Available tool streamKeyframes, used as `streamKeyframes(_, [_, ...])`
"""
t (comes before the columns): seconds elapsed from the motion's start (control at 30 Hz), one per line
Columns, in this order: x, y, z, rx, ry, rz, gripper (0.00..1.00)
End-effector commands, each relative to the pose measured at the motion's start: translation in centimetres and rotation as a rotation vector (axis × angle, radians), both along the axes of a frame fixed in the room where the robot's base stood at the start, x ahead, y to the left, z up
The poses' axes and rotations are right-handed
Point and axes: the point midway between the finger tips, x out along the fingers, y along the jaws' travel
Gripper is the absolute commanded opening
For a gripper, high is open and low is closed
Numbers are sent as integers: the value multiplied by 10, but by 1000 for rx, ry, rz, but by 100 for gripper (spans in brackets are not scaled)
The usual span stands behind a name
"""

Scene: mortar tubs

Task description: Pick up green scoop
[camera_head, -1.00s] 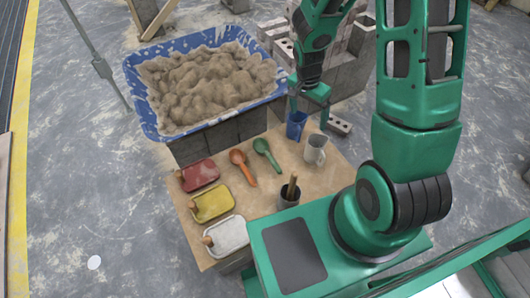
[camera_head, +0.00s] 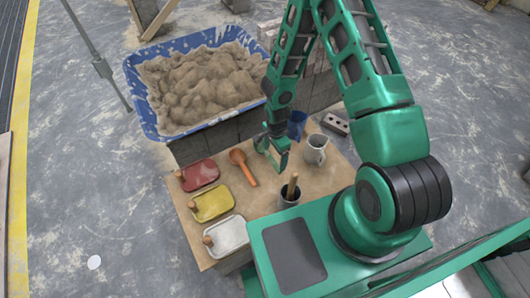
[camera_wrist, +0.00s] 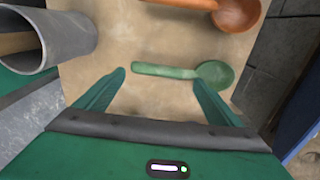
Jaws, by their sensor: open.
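The green scoop (camera_wrist: 214,74) lies on the tan board, its bowl to the right and its handle to the left in the wrist view. My gripper (camera_wrist: 160,76) is open above it; the handle shows across the space between the fingertips, with the bowl just past the right finger. Nothing is held. In the head view my gripper (camera_head: 279,158) is low over the board and hides most or all of the green scoop. The orange scoop (camera_head: 240,161) lies to the left of my gripper and shows at the top of the wrist view (camera_wrist: 236,13).
A dark pot (camera_head: 290,199) holding a wooden stick, a grey mug (camera_head: 315,155) and a blue cup (camera_head: 297,120) stand on the board (camera_head: 262,204). Red, yellow and white trays (camera_head: 226,237) lie left. A blue tub (camera_head: 150,118) of mortar rises behind.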

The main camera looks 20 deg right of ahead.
Motion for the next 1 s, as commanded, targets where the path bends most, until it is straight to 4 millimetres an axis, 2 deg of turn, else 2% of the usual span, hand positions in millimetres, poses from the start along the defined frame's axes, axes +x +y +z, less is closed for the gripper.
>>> streamKeyframes(0.1, [-1,0,-10,0,2,0,88])
streamKeyframes(0.27, [-1,0,-17,-1,1,1,88])
streamKeyframes(0.7, [-3,1,-63,0,1,1,88])
streamKeyframes(1.0, [-2,0,-66,0,0,1,88])
